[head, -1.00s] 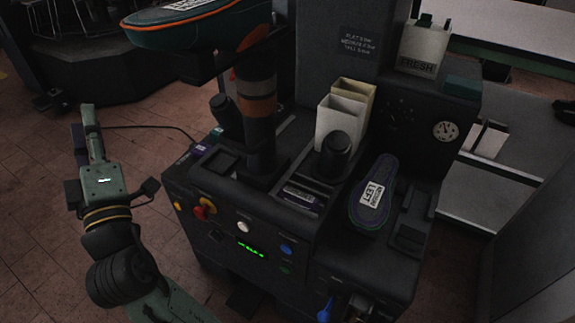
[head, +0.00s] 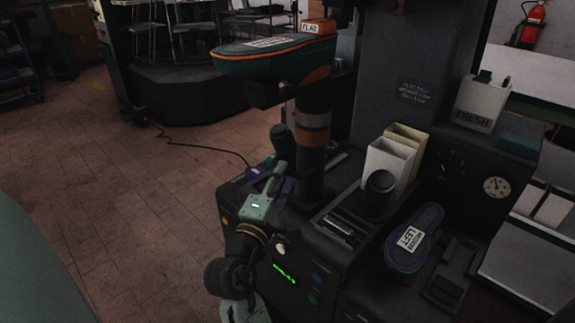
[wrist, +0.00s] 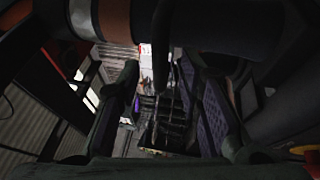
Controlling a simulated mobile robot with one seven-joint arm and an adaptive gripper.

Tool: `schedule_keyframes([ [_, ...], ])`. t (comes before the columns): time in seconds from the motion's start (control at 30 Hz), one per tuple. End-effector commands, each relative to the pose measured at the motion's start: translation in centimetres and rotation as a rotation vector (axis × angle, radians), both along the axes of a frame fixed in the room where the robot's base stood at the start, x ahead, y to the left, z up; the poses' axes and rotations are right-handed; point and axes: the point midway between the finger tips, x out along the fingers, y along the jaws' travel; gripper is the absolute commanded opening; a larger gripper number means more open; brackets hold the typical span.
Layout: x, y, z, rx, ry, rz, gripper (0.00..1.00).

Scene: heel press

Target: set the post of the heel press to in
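The heel press has a dark upright post (head: 313,130) with a copper-brown band. On its top sits a green and orange shoe form (head: 275,55), with an orange block marked FLAT above. A black knob or handle (head: 283,141) stands just left of the post. My gripper (head: 277,178) is at the press's left front corner, below and left of the post, pointing away from the camera. In the wrist view the two fingers (wrist: 163,105) are apart with nothing between them. The post's brown band (wrist: 106,18) shows at upper left there. Contact with the press cannot be told.
A sole marked LEFT (head: 413,240) lies on the press's right shelf. Pale bins (head: 388,163) and a FRESH box (head: 480,103) stand behind. A black cable (head: 200,149) runs over the floor at left. The tiled floor (head: 110,200) left of the press is clear.

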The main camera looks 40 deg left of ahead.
Motion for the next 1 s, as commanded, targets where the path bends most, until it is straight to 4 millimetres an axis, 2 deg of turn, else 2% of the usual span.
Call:
schedule_keyframes([
  [0.1, 1.7, 0.5, 0.5, 0.000, -0.001, -0.001, 0.33],
  [0.2, 2.6, 0.8, 0.5, 0.000, 0.001, 0.000, 0.33],
  [0.57, 3.1, 1.0, 0.5, 0.002, 0.001, 0.001, 0.33],
  [1.0, 3.1, 1.0, 0.5, 0.002, 0.001, 0.001, 0.05],
])
